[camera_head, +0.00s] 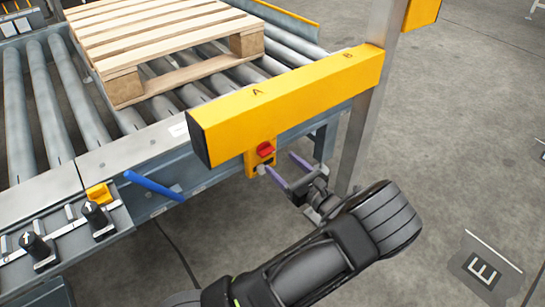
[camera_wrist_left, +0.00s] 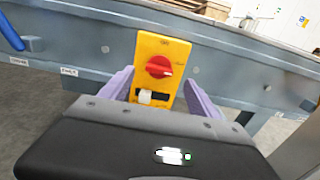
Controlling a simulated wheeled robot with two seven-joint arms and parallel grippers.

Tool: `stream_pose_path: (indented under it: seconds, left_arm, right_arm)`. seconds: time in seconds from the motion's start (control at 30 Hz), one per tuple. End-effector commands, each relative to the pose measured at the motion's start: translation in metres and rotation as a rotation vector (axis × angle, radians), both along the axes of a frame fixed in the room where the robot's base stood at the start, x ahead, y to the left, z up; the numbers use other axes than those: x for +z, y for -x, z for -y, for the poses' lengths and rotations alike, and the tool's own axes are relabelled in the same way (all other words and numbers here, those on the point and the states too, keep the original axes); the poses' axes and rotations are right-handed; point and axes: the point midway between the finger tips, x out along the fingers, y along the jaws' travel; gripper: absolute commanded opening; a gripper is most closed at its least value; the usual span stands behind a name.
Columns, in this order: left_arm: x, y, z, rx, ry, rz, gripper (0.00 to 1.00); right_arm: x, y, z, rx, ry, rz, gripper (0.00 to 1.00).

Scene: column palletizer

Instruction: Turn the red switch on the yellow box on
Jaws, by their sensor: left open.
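The yellow box (camera_head: 258,159) is mounted on the side of the conveyor frame, below the long yellow beam. Its red switch (camera_head: 265,149) is a round knob on the front face. In the left wrist view the yellow box (camera_wrist_left: 154,50) is close, with the red switch (camera_wrist_left: 159,67) near its middle and a pale part with a dark slot below it. My left gripper (camera_head: 283,166) is open and empty, just in front of the box. Its purple fingers (camera_wrist_left: 160,92) stand apart on either side of the box's lower part. My right gripper is out of view.
The yellow beam (camera_head: 290,100) overhangs the box, and a grey post (camera_head: 367,130) stands to its right. A blue lever (camera_head: 152,186) sticks out at the left. A wooden pallet (camera_head: 165,45) lies on the rollers.

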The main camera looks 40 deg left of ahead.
Motion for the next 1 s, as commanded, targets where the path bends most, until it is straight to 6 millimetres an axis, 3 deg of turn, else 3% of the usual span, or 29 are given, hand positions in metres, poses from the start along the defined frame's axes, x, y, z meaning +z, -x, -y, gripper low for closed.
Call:
stream_pose_path:
  seconds: [0.3,0.7,1.0]
  left_arm:
    - [-0.002,-0.013,-0.046,0.002,0.001,0.001,0.71]
    - [0.000,-0.017,-0.055,0.000,0.001,0.000,0.71]
    - [0.000,-0.016,-0.055,0.000,0.001,0.001,0.46]
  right_arm:
    - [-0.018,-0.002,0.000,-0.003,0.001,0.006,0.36]
    - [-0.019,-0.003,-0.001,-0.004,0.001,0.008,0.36]
    - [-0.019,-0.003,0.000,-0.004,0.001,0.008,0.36]
